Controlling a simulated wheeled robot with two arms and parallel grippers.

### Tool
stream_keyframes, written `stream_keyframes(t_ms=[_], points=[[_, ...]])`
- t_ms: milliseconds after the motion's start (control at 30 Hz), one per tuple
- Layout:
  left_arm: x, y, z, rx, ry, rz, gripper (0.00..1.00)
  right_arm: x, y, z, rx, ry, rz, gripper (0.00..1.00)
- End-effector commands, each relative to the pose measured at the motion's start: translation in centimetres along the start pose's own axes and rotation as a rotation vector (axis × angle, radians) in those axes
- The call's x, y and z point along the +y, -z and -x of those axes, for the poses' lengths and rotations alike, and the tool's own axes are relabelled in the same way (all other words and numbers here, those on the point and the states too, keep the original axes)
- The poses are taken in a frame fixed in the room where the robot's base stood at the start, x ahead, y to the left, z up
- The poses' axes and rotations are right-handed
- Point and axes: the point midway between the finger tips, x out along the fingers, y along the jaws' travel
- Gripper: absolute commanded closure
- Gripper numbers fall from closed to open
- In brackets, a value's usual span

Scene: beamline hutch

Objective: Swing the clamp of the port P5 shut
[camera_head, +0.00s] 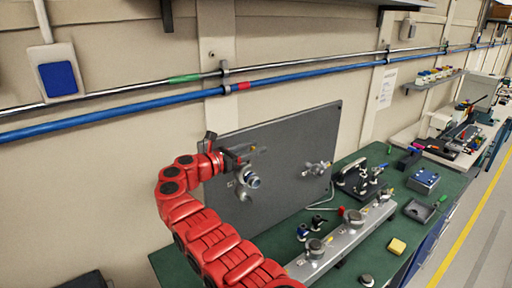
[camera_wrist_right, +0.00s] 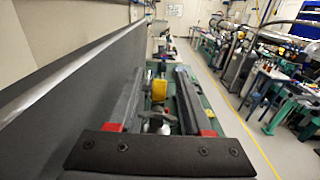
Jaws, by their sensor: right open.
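A grey upright panel (camera_head: 290,135) stands at the back of the green bench. A metal port with a clamp (camera_head: 247,180) sticks out of its left part, and another port fitting (camera_head: 317,168) sits on its right part. The labels are too small to read, so I cannot tell which is P5. My right gripper (camera_head: 250,150) is at the panel, just above the left port. In the right wrist view my right gripper (camera_wrist_right: 160,72) is open, with a yellow part (camera_wrist_right: 159,90) and a metal fitting (camera_wrist_right: 155,123) showing between its fingers. My left gripper is out of view.
A metal rail (camera_head: 335,240) with several fittings lies on the green bench (camera_head: 180,265) in front of the panel. Pipes (camera_head: 130,105) run along the wall.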

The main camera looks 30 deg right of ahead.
Motion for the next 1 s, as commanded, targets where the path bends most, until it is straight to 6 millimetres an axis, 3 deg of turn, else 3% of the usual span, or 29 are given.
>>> stream_keyframes(t_ms=[133, 400, 1000], points=[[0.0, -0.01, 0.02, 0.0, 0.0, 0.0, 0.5, 0.01, 0.01, 0.03, 0.0, 0.0, 0.0, 0.52], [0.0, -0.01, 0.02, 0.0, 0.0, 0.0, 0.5, 0.01, -0.01, 0.03, -0.001, 0.0, 0.0, 1.0], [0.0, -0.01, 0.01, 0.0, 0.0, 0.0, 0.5, 0.02, -0.08, 0.04, -0.001, -0.001, 0.0, 1.0]])
